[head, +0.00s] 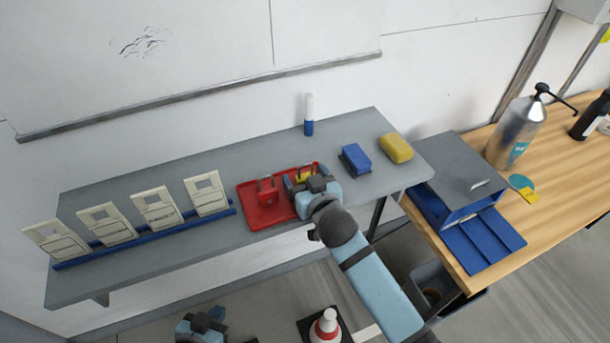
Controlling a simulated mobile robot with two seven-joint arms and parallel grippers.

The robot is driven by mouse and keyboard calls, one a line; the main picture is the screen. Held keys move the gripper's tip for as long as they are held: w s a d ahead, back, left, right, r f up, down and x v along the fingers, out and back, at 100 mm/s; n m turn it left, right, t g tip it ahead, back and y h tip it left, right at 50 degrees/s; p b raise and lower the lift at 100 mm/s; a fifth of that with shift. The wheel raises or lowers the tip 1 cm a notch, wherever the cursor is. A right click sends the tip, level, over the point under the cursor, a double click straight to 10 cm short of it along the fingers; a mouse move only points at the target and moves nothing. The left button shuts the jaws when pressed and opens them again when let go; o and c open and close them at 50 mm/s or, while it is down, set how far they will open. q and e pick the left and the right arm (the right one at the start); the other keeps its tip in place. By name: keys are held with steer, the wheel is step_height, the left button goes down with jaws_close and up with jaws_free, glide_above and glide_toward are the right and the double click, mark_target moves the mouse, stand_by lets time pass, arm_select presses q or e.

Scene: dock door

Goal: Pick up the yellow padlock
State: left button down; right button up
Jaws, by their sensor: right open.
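The yellow padlock (306,174) is in the red tray (256,217) on the grey wall shelf, at the tray's right side. My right gripper (301,183) is over the tray with open fingers at the padlock, which it partly hides. I cannot tell whether the fingers touch it. A red padlock (267,192) stands in the same tray, to the left of the yellow one. My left gripper (207,318) is low at the bottom edge, below the shelf and away from the tray; its finger opening is unclear.
On the shelf (160,253), a rack of several white cards (157,208) stands left of the tray. A blue-and-white marker (309,116), blue block (356,160) and yellow sponge (396,148) are behind or right.

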steer(key=shift+s+r, duration=0.15)
steer(key=shift+s, duration=0.1)
steer(key=shift+c, duration=0.4)
steer(key=shift+s, duration=0.1)
steer(key=c, duration=1)
steer(key=shift+o, duration=0.2)
